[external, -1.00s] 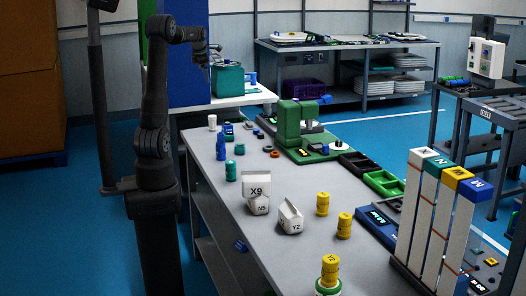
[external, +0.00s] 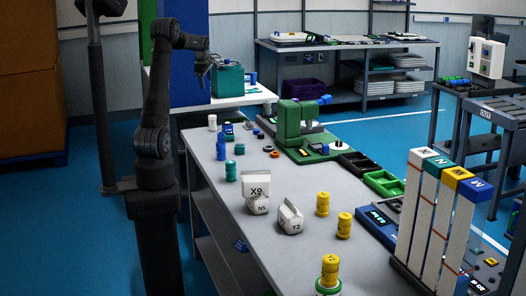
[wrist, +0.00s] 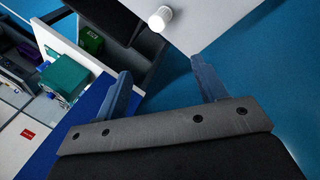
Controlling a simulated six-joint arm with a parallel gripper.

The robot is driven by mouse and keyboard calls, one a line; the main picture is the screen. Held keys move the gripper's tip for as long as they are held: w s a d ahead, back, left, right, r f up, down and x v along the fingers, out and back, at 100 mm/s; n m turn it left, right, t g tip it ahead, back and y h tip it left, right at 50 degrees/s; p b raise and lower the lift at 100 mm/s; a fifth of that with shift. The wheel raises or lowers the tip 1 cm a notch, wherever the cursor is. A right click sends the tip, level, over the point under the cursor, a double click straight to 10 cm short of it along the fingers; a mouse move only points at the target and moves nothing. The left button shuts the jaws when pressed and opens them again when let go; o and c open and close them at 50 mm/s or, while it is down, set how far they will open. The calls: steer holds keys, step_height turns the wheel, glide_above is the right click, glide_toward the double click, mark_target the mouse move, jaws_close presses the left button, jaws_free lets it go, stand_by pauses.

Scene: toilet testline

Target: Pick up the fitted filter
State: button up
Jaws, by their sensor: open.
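Several small cylinders stand on the long grey bench (external: 222,205); none carries a label I can read as a filter. One yellow ribbed cylinder (external: 330,268) sits upright in a green and white ring holder (external: 328,288) at the near end. Two more yellow cylinders (external: 322,203) (external: 343,225) stand free behind it. A white cylinder (external: 212,122) stands at the bench's far left corner and shows in the wrist view (wrist: 160,18). My gripper (external: 206,72) is open and empty, up beyond that far end; its two fingers (wrist: 161,68) show apart in the wrist view.
White cartons (external: 256,193) (external: 290,218) stand mid-bench, with blue and teal cylinders (external: 221,147) (external: 231,171) behind. A green machine (external: 292,125) and upright panels (external: 436,215) line the right side. A teal box (external: 228,80) is near my gripper.

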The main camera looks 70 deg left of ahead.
steer(key=w+a+f+m, duration=0.2)
steer(key=a+f+m, duration=0.1)
steer(key=f+m, duration=0.75)
steer(key=m, duration=0.4)
glide_toward(213, 123)
steer(key=x, duration=0.4)
steer(key=a+x, duration=0.1)
steer(key=x, duration=0.3)
steer(key=a+x, duration=0.1)
steer(key=x, duration=0.3)
steer(key=shift+w+r, duration=0.1)
steer(key=shift+r, duration=0.2)
steer(key=c, duration=1.1)
